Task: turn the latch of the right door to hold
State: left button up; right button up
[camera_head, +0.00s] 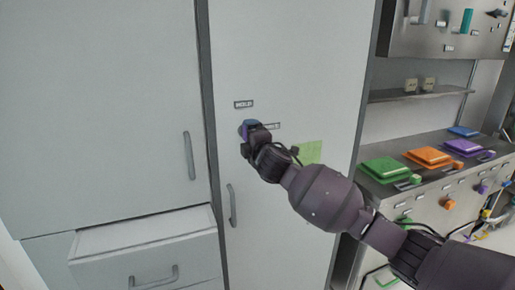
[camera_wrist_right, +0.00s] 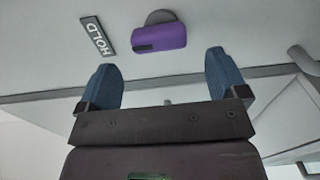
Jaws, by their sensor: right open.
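The right door (camera_head: 290,60) is a tall pale panel, and it looks closed. Its latch (camera_wrist_right: 160,37) is a purple bar on a grey round base. The bar lies roughly level in the right wrist view, with the HOLD label (camera_wrist_right: 98,36) beside it to the left. My right gripper (camera_wrist_right: 162,78) is open, its two blue fingers apart and nothing between them. The latch lies just beyond the fingertips, in line with the gap. In the head view my right gripper (camera_head: 249,131) is at the door and mostly hides the latch. My left gripper is not in view.
A vertical handle (camera_head: 232,205) is lower on the right door, and a green note (camera_head: 308,152) is right of the gripper. A drawer (camera_head: 150,262) sticks out at lower left. A steel counter with coloured lids (camera_head: 386,169) stands at right.

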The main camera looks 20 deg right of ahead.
jog(key=s, duration=0.5)
jog(key=shift+s+d+b, duration=0.1)
jog(key=shift+s+b, duration=0.1)
jog(key=shift+b, duration=0.15)
jog(key=s+a+f+m+g+y, duration=0.1)
jog(key=s+f+m+y, duration=0.1)
jog(key=s+f+m, duration=0.4)
jog(key=s+a+f+m+y, duration=0.1)
jog(key=s+f+m+y, duration=0.2)
jog(key=f, duration=0.5)
jog(key=s+d+f+m+g+h, duration=0.1)
jog(key=s+d+f+m+h, duration=0.1)
jog(key=s+f, duration=0.7)
jog(key=s+d+f+m+g+h+b, duration=0.1)
jog(key=s+d+f+m+g+h, duration=0.1)
jog(key=s+f, duration=0.6)
jog(key=s+d+f+m+g+h, duration=0.1)
jog(key=s+d+f+m+g, duration=0.1)
jog(key=s+f, duration=0.7)
jog(key=s+d+m, duration=0.1)
jog(key=s+m, duration=0.1)
jog(key=s, duration=0.1)
jog(key=shift+f+m+h, duration=0.3)
jog(key=shift+f+h, duration=0.05)
jog(key=shift+h, duration=0.05)
